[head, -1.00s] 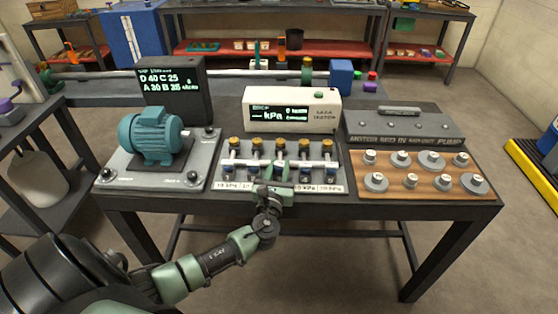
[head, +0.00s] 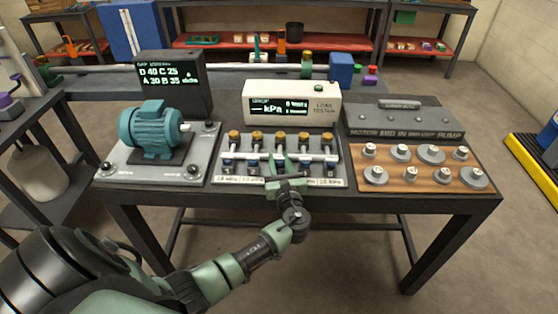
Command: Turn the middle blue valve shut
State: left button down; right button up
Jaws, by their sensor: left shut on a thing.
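The valve manifold (head: 318,155) sits at the middle of the table's front. It has a row of gold-brown caps on top and a row of small blue valves along its front. A blue valve (head: 253,166) shows left of my gripper and another (head: 305,166) shows right of it. My left gripper (head: 279,164) is at the middle position of the row, shut on the middle blue valve. Its fingers hide nearly all of that valve, so I cannot tell its handle angle. My right gripper is not in view.
A teal motor (head: 152,130) on a grey plate stands to the left. A wooden board (head: 400,184) with several metal weights lies to the right. A pressure tester (head: 291,104) and a dark display (head: 173,82) stand behind. The floor before the table is clear.

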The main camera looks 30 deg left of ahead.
pick_arm(q)
jog(key=c, duration=1.1)
grip_release()
jog(key=v, duration=0.7)
jog(key=shift+s+d+r+b, duration=0.1)
jog(key=shift+s+d+b, duration=0.2)
jog(key=shift+b, duration=0.1)
